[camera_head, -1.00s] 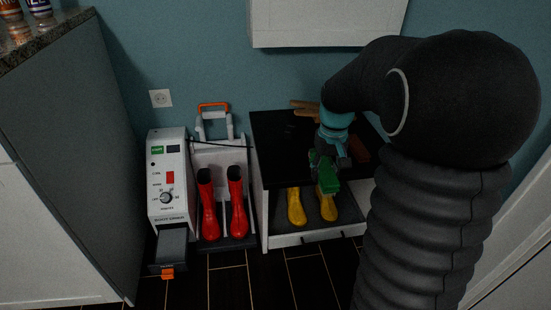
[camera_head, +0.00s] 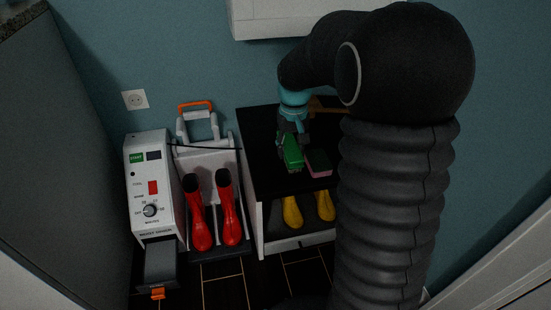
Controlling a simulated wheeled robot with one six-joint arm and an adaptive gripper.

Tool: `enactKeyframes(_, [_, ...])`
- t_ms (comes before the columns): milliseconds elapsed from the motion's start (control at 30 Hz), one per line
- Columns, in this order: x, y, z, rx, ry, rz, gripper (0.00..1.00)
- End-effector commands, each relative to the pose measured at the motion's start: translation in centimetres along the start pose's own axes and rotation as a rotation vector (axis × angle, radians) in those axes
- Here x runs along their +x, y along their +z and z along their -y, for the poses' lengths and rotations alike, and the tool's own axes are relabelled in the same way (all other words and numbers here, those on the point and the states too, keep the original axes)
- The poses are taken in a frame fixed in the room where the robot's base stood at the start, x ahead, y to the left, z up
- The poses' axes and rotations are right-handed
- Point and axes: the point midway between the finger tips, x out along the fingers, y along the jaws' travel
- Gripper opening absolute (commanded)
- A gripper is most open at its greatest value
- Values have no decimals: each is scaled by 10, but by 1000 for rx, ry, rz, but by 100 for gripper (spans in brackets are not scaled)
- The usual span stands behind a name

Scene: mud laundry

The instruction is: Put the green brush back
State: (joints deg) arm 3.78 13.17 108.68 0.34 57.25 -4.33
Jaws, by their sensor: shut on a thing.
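The green brush (camera_head: 292,153) is in my gripper (camera_head: 290,138), which is shut on it. The brush is over the black top of the low cabinet (camera_head: 257,135), near its front edge; I cannot tell whether it touches the top. Just right of it lies a pinkish block-like object (camera_head: 319,163) with a dark upper face. Part of the cabinet top is hidden behind my arm.
A brown wooden item (camera_head: 326,106) lies at the back of the cabinet top. Yellow boots (camera_head: 292,212) stand on the shelf below. Left are red boots (camera_head: 229,208) on a white rack with an orange handle (camera_head: 195,106), and a white boot-dryer machine (camera_head: 150,185).

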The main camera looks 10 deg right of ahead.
Motion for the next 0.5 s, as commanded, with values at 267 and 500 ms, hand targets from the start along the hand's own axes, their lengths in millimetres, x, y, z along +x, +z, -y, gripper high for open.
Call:
enactKeyframes(267, [34, -40, 14, 5, -18, 13, 17])
enactKeyframes(500, [45, -45, 17, 7, -19, 14, 17])
